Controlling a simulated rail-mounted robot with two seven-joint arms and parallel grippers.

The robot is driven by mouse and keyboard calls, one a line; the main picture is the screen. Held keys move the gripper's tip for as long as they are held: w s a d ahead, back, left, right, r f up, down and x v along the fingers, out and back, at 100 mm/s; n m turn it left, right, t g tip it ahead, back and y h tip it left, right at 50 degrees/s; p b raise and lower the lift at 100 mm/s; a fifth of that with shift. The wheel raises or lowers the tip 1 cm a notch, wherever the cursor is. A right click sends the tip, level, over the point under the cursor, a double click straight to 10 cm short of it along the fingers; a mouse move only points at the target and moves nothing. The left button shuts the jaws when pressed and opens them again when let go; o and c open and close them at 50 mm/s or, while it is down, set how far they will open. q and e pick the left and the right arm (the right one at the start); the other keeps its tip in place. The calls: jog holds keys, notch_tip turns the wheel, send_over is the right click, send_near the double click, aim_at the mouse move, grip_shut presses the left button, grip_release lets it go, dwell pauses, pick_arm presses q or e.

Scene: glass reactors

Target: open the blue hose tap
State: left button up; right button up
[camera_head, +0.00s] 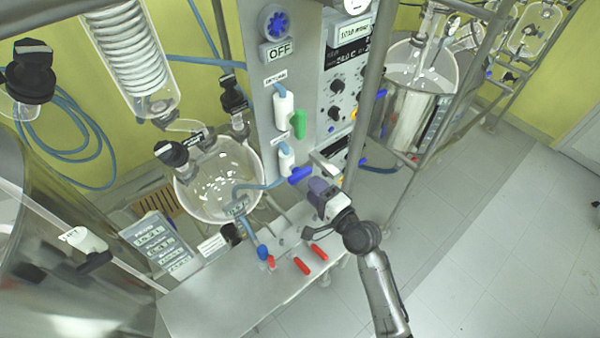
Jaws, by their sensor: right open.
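The blue tap handle (300,174) sits on a white valve body (286,158) at the lower part of the grey panel, with a blue hose running from it to the left. My right gripper (318,171) is just right of the blue handle, its jaws open and reaching toward the panel. I cannot tell whether a finger touches the handle. A green tap handle (298,124) is on a similar white valve above. My left gripper is not in view.
A glass bowl (218,185) stands left of the panel. Several red handles (302,266) and another blue piece (262,252) are on the grey bench (230,300) below. Another glass reactor (410,110) in a metal frame stands right. The floor at the lower right is clear.

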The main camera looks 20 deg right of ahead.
aim_at(303, 178)
jog(key=x, duration=0.5)
jog(key=shift+w+a, duration=0.15)
jog(key=shift+w, duration=0.55)
jog(key=c, duration=0.8)
